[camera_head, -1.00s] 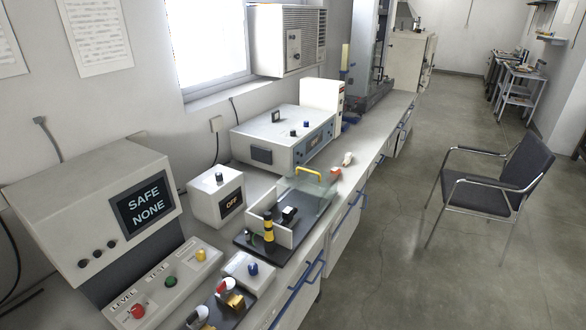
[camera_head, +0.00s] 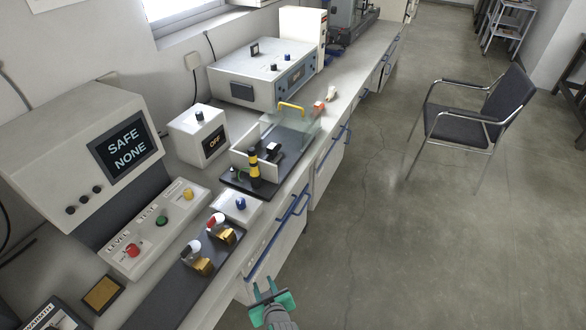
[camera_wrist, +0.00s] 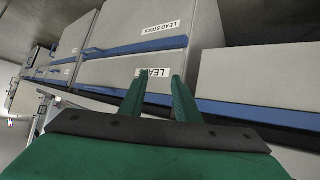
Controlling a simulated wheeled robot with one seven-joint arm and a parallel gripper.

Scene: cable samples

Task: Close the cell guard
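The cell (camera_head: 237,162) is a low white-walled box on a dark base on the bench, with a yellow-and-black post at its front. Its guard (camera_head: 300,122) is a clear panel with a yellow handle (camera_head: 291,106). The guard stands toward the far right end of the cell, and the near part with the post looks uncovered. My gripper (camera_head: 268,290) is low in front of the bench drawers, well below and nearer than the cell. The wrist view shows its two green fingers (camera_wrist: 160,88) apart with nothing between them, facing the drawers. The cell is not in the wrist view.
A console (camera_head: 120,148) reading SAFE NONE stands at left, beside a white box (camera_head: 197,133) reading OFF. Brass clamps (camera_head: 205,262) sit on a dark board at the near edge. Blue-handled drawers (camera_head: 268,243) front the bench. A chair (camera_head: 480,130) stands on open floor at right.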

